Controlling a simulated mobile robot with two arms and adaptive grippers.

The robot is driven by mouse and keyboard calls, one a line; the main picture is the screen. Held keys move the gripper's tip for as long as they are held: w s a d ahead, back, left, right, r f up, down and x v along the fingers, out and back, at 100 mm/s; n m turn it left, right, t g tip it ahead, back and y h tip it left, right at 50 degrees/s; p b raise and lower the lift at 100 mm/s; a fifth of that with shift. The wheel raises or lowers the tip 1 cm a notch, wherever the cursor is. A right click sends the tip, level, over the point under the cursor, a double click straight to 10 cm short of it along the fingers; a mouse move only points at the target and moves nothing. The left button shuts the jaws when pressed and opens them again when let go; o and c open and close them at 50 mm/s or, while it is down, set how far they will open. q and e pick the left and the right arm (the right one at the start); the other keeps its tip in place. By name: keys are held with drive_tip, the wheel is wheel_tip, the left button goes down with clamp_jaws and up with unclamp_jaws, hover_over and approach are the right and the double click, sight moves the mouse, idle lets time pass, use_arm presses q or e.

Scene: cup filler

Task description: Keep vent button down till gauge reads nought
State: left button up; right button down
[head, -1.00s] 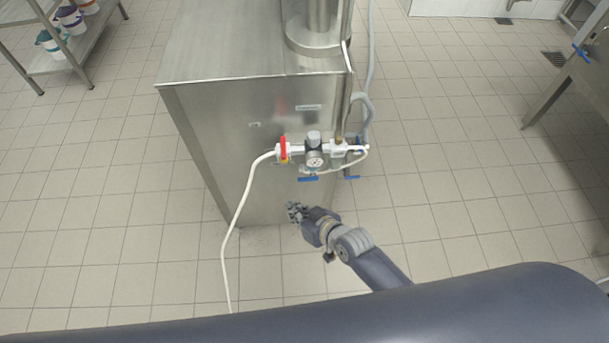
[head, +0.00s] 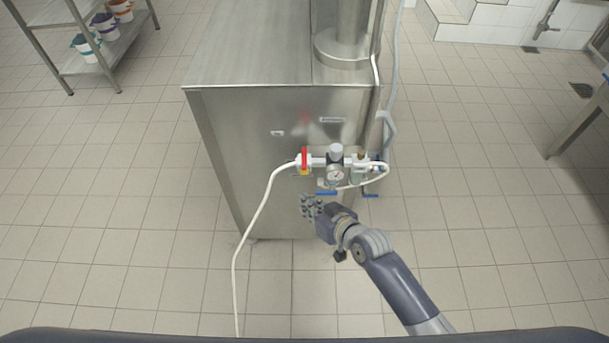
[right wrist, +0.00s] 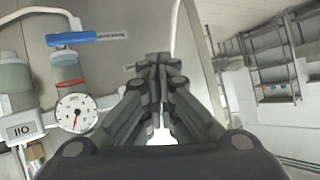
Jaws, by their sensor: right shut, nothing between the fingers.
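The round white gauge (head: 335,174) sits on a pipe assembly on the side of the steel machine (head: 240,150). In the right wrist view the gauge (right wrist: 76,112) is at left, with a red needle pointing toward the lower part of the dial; its figures are too small to read. I cannot make out which part is the vent button. A blue lever (head: 326,193) is just below the gauge and also shows in the right wrist view (right wrist: 72,38). My right gripper (head: 311,206) is shut and empty, below the assembly and apparently apart from it. My left gripper is out of view.
A red handle (head: 304,158) and a grey cap (head: 336,150) are on the assembly. A white hose (head: 250,225) hangs from its left end to the floor. A shelf with buckets (head: 85,62) stands at far left. The tiled floor around is clear.

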drive_tip(key=shift+w+b, duration=0.9)
drive_tip(key=shift+w, duration=1.7)
drive_tip(key=shift+w, duration=0.15)
drive_tip(key=shift+w, duration=0.3)
drive_tip(key=shift+w, duration=0.45)
drive_tip(key=shift+w+r, duration=0.1)
drive_tip(key=shift+r, duration=0.05)
idle(1.9)
idle(1.5)
drive_tip(key=shift+s+p, duration=0.4)
drive_tip(key=shift+s, duration=0.55)
